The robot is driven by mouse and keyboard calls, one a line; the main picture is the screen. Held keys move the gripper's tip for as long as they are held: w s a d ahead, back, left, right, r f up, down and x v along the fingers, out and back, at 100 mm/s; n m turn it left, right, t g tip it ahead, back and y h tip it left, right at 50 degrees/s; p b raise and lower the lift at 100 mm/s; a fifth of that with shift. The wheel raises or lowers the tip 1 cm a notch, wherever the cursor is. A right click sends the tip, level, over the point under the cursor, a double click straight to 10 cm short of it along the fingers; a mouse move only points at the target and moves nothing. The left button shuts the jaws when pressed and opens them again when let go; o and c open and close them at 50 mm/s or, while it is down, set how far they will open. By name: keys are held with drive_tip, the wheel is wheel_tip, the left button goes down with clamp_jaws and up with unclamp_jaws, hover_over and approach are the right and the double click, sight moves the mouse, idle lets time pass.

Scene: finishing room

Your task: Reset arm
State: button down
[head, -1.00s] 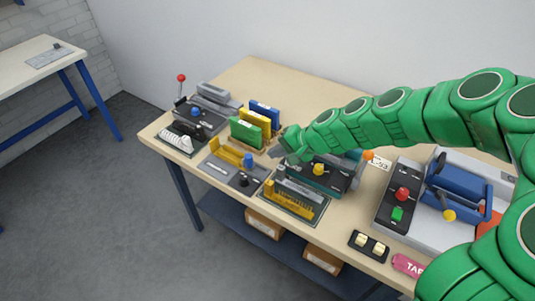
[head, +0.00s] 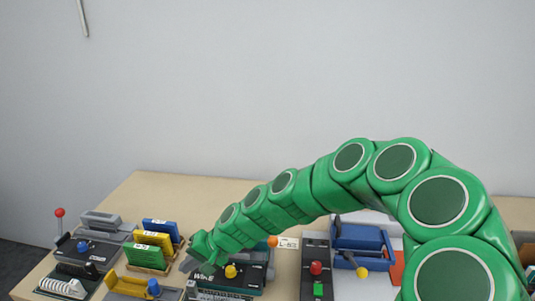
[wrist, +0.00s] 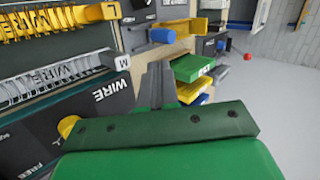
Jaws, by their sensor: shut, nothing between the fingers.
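My gripper (head: 188,264) is at the end of my green arm, low over the workbench (head: 180,191) in the head view. It is shut and empty. In the wrist view its dark fingers (wrist: 158,84) are together, pointing toward the green block (wrist: 190,68). In the head view the gripper is just right of the green block (head: 147,256) and left of a device with a yellow knob (head: 231,271). Whether it touches either one cannot be told.
A blue block (head: 160,224) and a yellow block (head: 153,240) stand behind the green one. A red-knobbed lever (head: 59,213) stands at the left. A control box with a red button (head: 316,268) and a blue device (head: 357,240) are at the right.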

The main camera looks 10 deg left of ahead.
drive_tip(key=s+d+r+h, duration=0.3)
drive_tip(key=s+d, duration=0.5)
drive_tip(key=d, duration=0.6)
drive_tip(key=s+d+r+m+h, duration=0.1)
drive_tip(key=s+d+r+h, duration=0.2)
drive_tip(key=s+d, duration=0.4)
drive_tip(key=s+d+r+h, duration=0.3)
drive_tip(key=s+d+r, duration=0.2)
drive_tip(key=d, duration=1.6)
drive_tip(key=s, duration=0.3)
drive_tip(key=shift+s+d+r+m, duration=0.15)
drive_tip(key=shift+s+d+m, duration=0.05)
drive_tip(key=shift+s+m, duration=0.2)
drive_tip(key=shift+w, duration=0.1)
